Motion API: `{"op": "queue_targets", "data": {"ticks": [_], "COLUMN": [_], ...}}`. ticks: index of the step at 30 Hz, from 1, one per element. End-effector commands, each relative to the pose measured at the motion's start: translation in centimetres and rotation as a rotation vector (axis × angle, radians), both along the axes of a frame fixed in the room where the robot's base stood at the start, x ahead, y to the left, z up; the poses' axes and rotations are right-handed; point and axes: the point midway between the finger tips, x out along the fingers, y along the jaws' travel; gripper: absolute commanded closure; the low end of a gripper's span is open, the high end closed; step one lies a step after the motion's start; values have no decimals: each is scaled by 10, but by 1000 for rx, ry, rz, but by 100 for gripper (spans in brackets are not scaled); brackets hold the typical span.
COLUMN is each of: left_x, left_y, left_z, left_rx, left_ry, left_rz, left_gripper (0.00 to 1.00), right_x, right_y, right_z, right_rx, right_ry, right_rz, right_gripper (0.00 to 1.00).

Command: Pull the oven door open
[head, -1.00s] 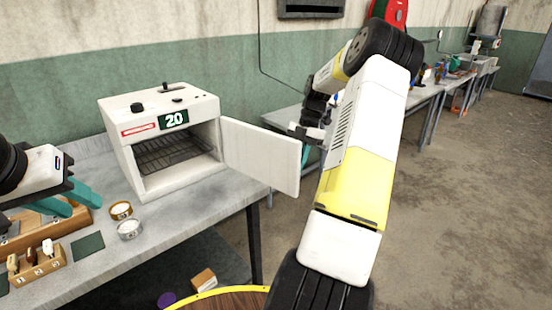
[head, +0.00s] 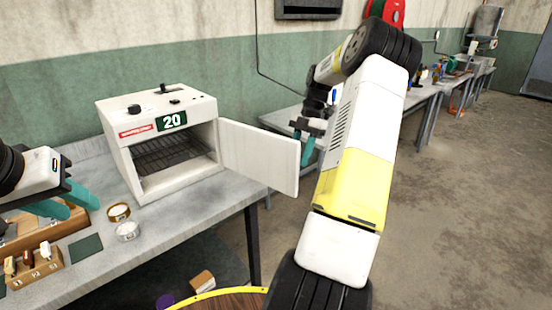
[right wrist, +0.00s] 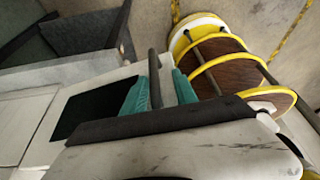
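The white oven (head: 128,165) stands on the grey table at the left with its dark wire rack showing inside. Its door (head: 262,157) is swung wide open to the right. My right gripper (head: 303,158) is at the outer side of the door, near its free edge. In the right wrist view its teal fingers (right wrist: 163,92) stand apart, with a dark bar (right wrist: 153,75) between them that looks like the door handle. I cannot tell whether they touch it. My left gripper (head: 84,207) is open and empty at the left, over the table.
Two small round containers (head: 119,212) (head: 127,231) stand in front of the oven. A wooden holder (head: 34,268) and a dark green pad (head: 85,248) lie near the front left. A table leg (head: 253,232) stands below the door. More tables line the wall behind my right arm.

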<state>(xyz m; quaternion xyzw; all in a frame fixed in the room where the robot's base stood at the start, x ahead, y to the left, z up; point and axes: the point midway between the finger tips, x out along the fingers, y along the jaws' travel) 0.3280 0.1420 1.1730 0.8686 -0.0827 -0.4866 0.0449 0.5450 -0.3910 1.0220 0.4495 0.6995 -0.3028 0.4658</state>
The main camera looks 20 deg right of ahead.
Motion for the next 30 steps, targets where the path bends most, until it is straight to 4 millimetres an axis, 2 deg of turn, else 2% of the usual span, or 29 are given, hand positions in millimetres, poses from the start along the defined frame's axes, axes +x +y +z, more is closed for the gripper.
{"op": "queue_targets", "data": {"ticks": [3, 9, 30], "left_x": [0, 0, 0], "left_y": [0, 0, 0], "left_z": [0, 0, 0], "left_rx": [0, 0, 0], "left_ry": [0, 0, 0], "left_rz": [0, 0, 0], "left_gripper": [64, 64, 64], "right_x": [4, 6, 6], "right_y": [-8, -15, -17], "right_z": [20, 38, 41], "right_rx": [-2, -1, -1], "right_ry": [-3, 0, 1], "right_rz": [-2, -1, -1], "right_gripper": [66, 66, 66]}}
